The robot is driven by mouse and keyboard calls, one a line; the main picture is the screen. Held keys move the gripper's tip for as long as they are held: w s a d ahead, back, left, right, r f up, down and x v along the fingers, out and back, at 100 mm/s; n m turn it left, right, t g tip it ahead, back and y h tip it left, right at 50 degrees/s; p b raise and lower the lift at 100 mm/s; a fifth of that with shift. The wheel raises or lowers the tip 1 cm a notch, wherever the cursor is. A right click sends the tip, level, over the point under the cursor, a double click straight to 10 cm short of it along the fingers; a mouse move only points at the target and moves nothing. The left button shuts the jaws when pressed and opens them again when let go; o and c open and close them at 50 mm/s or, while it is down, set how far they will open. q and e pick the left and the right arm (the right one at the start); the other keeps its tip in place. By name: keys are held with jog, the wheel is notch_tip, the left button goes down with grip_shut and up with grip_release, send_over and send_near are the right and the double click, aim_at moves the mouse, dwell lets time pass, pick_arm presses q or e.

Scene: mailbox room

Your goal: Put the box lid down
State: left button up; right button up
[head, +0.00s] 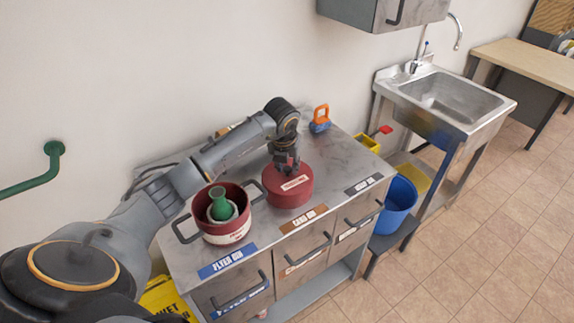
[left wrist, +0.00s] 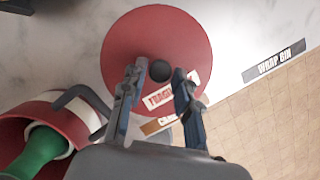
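The red round lid (head: 290,187), with a pale label on its side, sits on the metal cabinet top. In the left wrist view the lid (left wrist: 130,45) shows from above with a dark round knob (left wrist: 160,70) at its middle. My left gripper (head: 286,167) is directly over the lid. In the left wrist view its fingers (left wrist: 157,74) are apart on either side of the knob, with a gap visible on the left. An open red and white round box (head: 228,228) stands to the left, with a green vase (head: 221,204) inside. My right gripper is not in view.
The cabinet (head: 235,289) has labelled drawers along its front. An orange and blue object (head: 320,119) stands at its back. A blue bucket (head: 397,203) and a sink (head: 449,98) are to the right. The cabinet top right of the lid is clear.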

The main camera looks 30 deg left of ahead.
pick_arm(q)
jog(key=shift+o, duration=0.7)
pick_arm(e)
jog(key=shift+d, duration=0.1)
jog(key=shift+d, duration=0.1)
pick_arm(q)
jog(key=shift+r, duration=0.65)
jog(key=b+v, duration=0.2)
jog(key=v, duration=0.9)
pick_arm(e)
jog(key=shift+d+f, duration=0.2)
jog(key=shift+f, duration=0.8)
pick_arm(q)
jog(key=shift+s+d, duration=0.15)
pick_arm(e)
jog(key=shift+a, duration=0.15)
